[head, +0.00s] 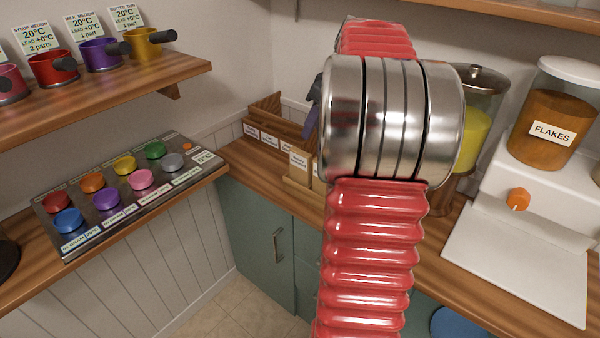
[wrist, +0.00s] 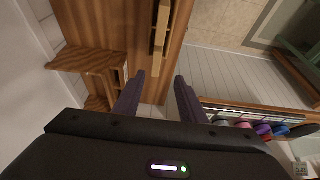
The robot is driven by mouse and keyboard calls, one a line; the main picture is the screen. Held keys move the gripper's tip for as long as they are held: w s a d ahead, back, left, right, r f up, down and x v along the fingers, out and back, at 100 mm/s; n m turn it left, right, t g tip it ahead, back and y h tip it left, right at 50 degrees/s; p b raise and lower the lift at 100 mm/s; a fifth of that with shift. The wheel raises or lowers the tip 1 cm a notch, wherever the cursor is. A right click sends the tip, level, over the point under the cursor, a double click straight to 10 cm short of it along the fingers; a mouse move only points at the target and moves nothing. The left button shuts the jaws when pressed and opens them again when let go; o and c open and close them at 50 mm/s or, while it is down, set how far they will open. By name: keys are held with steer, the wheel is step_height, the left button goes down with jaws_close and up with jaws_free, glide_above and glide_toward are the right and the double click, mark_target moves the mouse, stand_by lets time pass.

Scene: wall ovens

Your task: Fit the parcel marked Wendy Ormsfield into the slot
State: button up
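A wooden rack (head: 272,108) with white labels along its front stands on the counter by the back wall; part of it also shows in the wrist view (wrist: 85,60). In front of it, partly behind my arm, is a light wooden holder (head: 297,182) with a white-labelled item (head: 299,160) at it. The label writing is too small to read, so I cannot tell which thing is the Wendy Ormsfield parcel. My gripper's dark purple fingers (wrist: 160,98) are apart with nothing seen between them, above the counter edge. In the head view my arm hides most of the gripper.
A shelf (head: 120,90) with several coloured pots is at the left, above a panel (head: 125,190) of coloured knobs. A yellow-filled dispenser (head: 477,130) and the flakes jar (head: 552,120) stand at the right. Counter left of the holder is mostly clear.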

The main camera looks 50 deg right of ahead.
glide_above(303, 152)
steer(key=s, duration=0.2)
steer(key=f, duration=0.6)
steer(key=shift+s+a, duration=0.15)
steer(key=shift+a, duration=0.2)
steer(key=shift+d+x, duration=0.2)
steer(key=shift+x, duration=1.1)
steer(key=shift+d+x, duration=0.2)
steer(key=shift+x, duration=1.15)
steer(key=shift+r, duration=0.1)
steer(key=shift+c, duration=0.3)
jaws_close()
